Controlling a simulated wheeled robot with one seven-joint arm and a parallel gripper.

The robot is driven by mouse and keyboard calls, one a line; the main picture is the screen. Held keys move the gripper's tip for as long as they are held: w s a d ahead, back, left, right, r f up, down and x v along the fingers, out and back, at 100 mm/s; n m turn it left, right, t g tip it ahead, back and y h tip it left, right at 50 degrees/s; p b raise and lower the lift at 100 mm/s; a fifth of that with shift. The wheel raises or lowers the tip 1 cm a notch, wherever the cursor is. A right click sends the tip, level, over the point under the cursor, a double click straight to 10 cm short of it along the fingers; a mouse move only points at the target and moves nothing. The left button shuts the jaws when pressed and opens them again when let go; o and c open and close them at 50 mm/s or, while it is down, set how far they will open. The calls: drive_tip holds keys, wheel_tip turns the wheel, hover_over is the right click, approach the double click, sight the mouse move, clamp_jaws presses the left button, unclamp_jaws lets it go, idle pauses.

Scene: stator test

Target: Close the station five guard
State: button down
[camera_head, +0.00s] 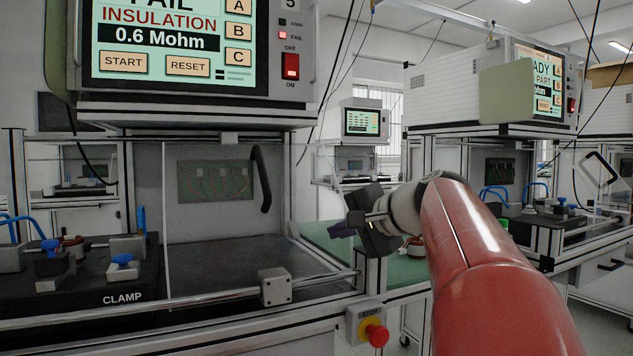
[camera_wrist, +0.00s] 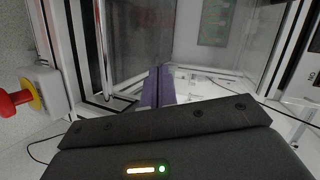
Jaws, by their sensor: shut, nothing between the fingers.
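Station five has a tester marked 5 (camera_head: 180,45) above a framed work bay. Its clear guard is hard to make out. A black curved handle (camera_head: 262,180) stands upright in the bay opening, in front of the grey back wall, and appears to belong to the guard. I cannot tell exactly how far open the guard is. My gripper (camera_head: 342,229) is right of the bay, beside its right front post, apart from the handle and lower than it. Its purple fingers are together and empty, also seen in the wrist view (camera_wrist: 155,88).
A black clamp fixture (camera_head: 125,285) sits at the bay's left. A grey box (camera_head: 275,287) is on the front rail. A red emergency button (camera_head: 376,334) sits below it and shows in the wrist view (camera_wrist: 12,103). Another station (camera_head: 490,90) stands at right.

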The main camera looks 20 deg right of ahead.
drive_tip(key=d+r+m+t+b, duration=0.1)
drive_tip(key=d+r+t, duration=0.1)
drive_tip(key=d+r, duration=0.35)
drive_tip(key=d+r+m+t+b, duration=0.1)
drive_tip(key=d+r+m+t, duration=0.15)
drive_tip(key=d, duration=0.55)
drive_tip(key=w+a+p, duration=0.2)
drive_tip(key=w+a, duration=0.4)
drive_tip(key=w, duration=0.3)
drive_tip(key=shift+w+a+r+n+y, duration=0.15)
drive_tip(key=shift+a+r+n+y, duration=0.2)
drive_tip(key=shift+n, duration=0.1)
